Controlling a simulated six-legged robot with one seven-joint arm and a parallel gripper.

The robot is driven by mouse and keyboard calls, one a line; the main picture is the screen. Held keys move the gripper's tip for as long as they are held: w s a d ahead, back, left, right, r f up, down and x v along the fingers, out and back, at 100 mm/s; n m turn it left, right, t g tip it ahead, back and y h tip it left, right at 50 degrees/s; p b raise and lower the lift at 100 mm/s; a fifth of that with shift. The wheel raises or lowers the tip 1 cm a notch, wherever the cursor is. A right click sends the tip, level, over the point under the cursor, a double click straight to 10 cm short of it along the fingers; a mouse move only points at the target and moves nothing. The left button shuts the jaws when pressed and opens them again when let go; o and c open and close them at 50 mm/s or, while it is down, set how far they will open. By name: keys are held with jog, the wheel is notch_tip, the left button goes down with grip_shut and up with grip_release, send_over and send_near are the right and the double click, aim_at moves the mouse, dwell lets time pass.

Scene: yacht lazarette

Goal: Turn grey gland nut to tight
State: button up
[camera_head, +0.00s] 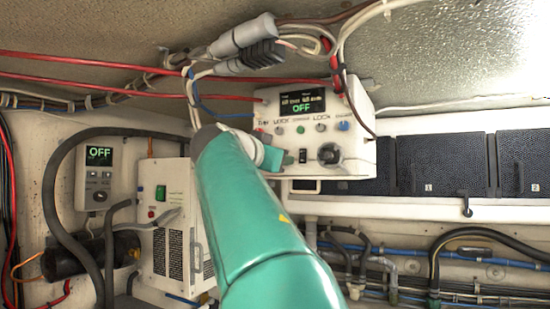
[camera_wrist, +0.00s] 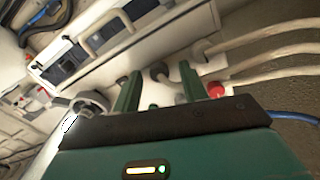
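My gripper (camera_wrist: 161,75) shows in the wrist view with its two green fingers apart. A dark grey, rounded fitting (camera_wrist: 160,71) shows between the fingertips, by the pale box face; it may be the grey gland nut, but I cannot tell for sure. I see no finger clearly touching it. Another small grey piece (camera_wrist: 181,98) is partly hidden by the right finger. In the head view my teal arm reaches to the left side of the white control box (camera_head: 345,160), and the fingertips and the nut are mostly hidden there.
A red cap (camera_wrist: 216,90) and pale cables (camera_wrist: 270,45) are right of the fingers. A round grey knob (camera_wrist: 88,105) is to the left. Red cables (camera_head: 120,87) and grey connectors (camera_head: 243,35) run above the box. A white vented unit (camera_head: 168,235) stands left of my arm.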

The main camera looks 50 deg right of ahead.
jog(key=shift+a, duration=0.1)
jog(key=v, duration=1.3)
jog(key=shift+s+a, duration=0.15)
jog(key=shift+a, duration=0.15)
jog(key=a+f+n+t+y, duration=0.1)
jog(key=a+f+n+y, duration=0.25)
jog(key=f, duration=0.55)
jog(key=a+f+n+t+y, duration=0.1)
jog(key=a+f+n+y, duration=0.2)
jog(key=f, duration=0.5)
jog(key=a+f+n+y, duration=0.25)
jog(key=f+n, duration=0.25)
jog(key=f, duration=0.4)
jog(key=s+a+f+n+y, duration=0.2)
jog(key=s+a+f, duration=0.1)
jog(key=f, duration=0.5)
jog(key=s+a+f+n+g+y, duration=0.1)
jog(key=s+a+f+n+y, duration=0.1)
jog(key=a+f, duration=0.3)
jog(key=s+a+f+n+y, duration=0.2)
jog(key=s+a+f+y, duration=0.1)
jog(key=f, duration=0.9)
jog(key=shift+s+a+y, duration=0.3)
jog(key=shift+a+y, duration=0.3)
jog(key=shift+y, duration=0.1)
jog(key=shift+n, duration=0.25)
